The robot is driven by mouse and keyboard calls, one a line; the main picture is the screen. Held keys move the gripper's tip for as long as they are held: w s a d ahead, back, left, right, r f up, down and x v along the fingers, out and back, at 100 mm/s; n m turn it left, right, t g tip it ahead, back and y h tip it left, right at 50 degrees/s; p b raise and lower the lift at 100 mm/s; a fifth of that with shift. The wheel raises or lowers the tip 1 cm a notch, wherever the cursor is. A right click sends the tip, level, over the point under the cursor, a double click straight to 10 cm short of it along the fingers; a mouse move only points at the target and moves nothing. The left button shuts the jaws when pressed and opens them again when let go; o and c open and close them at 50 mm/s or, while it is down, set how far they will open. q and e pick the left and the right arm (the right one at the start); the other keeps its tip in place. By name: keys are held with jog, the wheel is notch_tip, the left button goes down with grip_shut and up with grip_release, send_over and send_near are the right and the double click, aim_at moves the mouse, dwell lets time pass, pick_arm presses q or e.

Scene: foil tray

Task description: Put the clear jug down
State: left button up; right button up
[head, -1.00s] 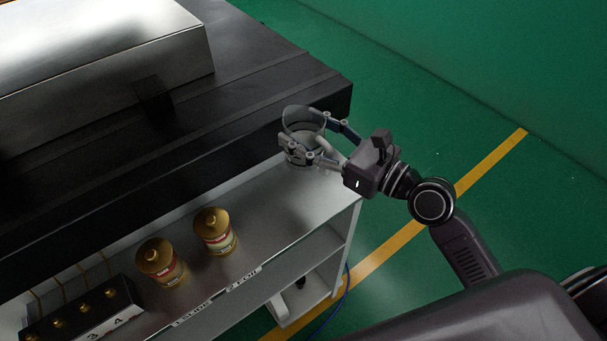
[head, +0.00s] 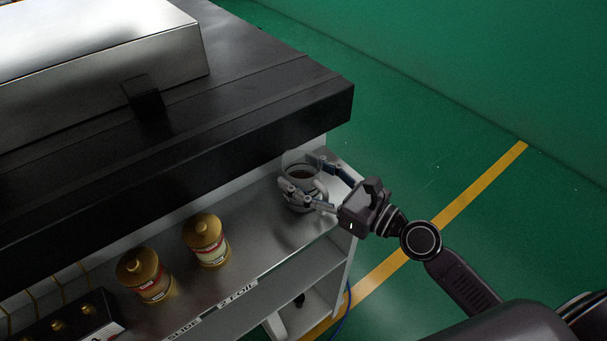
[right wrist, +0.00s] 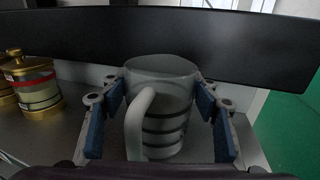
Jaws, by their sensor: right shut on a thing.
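The clear jug (head: 298,163) is at the right end of the steel shelf (head: 262,240), below the edge of the dark bench. My right gripper (head: 302,174) is shut on it, with one finger on each side. In the right wrist view the jug (right wrist: 172,122) stands upright between the blue finger pads, its pale handle towards me and dark bands around its body. Its base is at or very close to the shelf surface; I cannot tell whether it touches. My left gripper is not in view.
A black numbered box (head: 75,325) is further left. The dark bench (head: 270,110) overhangs behind. Bare shelf lies between the jug and the tins.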

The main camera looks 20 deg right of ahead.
jog(key=shift+f, duration=0.15)
jog(key=o, duration=1.3)
jog(key=shift+o, duration=0.2)
jog(key=shift+s, duration=0.1)
jog(key=b+v, duration=0.6)
jog(key=v, duration=0.6)
jog(key=shift+r+b, duration=0.25)
jog(key=shift+b, duration=0.05)
